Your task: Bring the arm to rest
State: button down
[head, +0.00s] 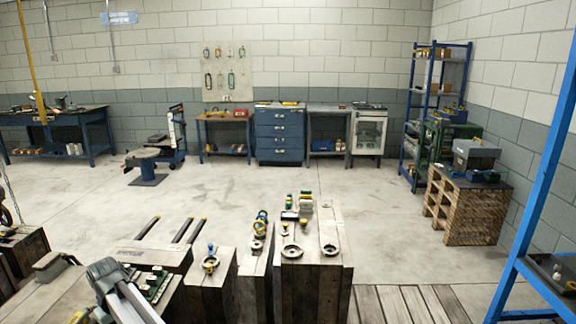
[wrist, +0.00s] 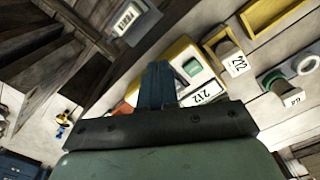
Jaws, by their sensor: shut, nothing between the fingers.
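My gripper (wrist: 157,85) shows in the wrist view, with its dark blue fingers pressed together and nothing between them. The fingers point over a yellow-and-white item (wrist: 185,75) with a small green square and a label reading 212. I cannot tell whether the fingertips touch it. In the head view, a pale grey part of my arm (head: 118,290) rises at the lower left, over the wooden blocks. The fingers cannot be made out in the head view.
Wooden blocks (head: 312,285) bearing round fittings and small knobbed items stand close in front. Beside the gripper are a tagged block (wrist: 232,62), a yellow tray (wrist: 283,25) and a dark round-topped item (wrist: 275,82). The concrete floor (head: 370,215) beyond is mostly clear.

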jog(key=w+d+f+m+g+h, duration=0.1)
jog(key=w+d+f+m, duration=0.1)
jog(key=d+f, duration=1.1)
jog(key=w+d+f+m+g, duration=0.1)
jog(key=w+d+f+m, duration=0.1)
jog(key=d+f, duration=1.15)
jog(key=s+d+f+m+g, duration=0.1)
jog(key=s+d+f, duration=0.2)
jog(key=d, duration=0.4)
jog(key=s+d+f+m, duration=0.1)
jog(key=s+d+f, duration=0.2)
jog(key=d, duration=0.4)
jog(key=s+d+f+m+g, duration=0.1)
jog(key=s+d+f, duration=0.15)
jog(key=d, duration=0.45)
jog(key=s+d+f+m+g, duration=0.1)
jog(key=s+d+f+m, duration=0.1)
jog(key=s+d, duration=0.6)
jog(key=s+d+f+m+g+y, duration=0.1)
jog(key=s+d+f, duration=0.4)
jog(key=s, duration=1)
jog(key=d+m, duration=0.1)
jog(key=d, duration=0.2)
jog(key=shift+d+g, duration=0.25)
jog(key=shift+g, duration=0.05)
jog(key=c, duration=1.9)
grip_release()
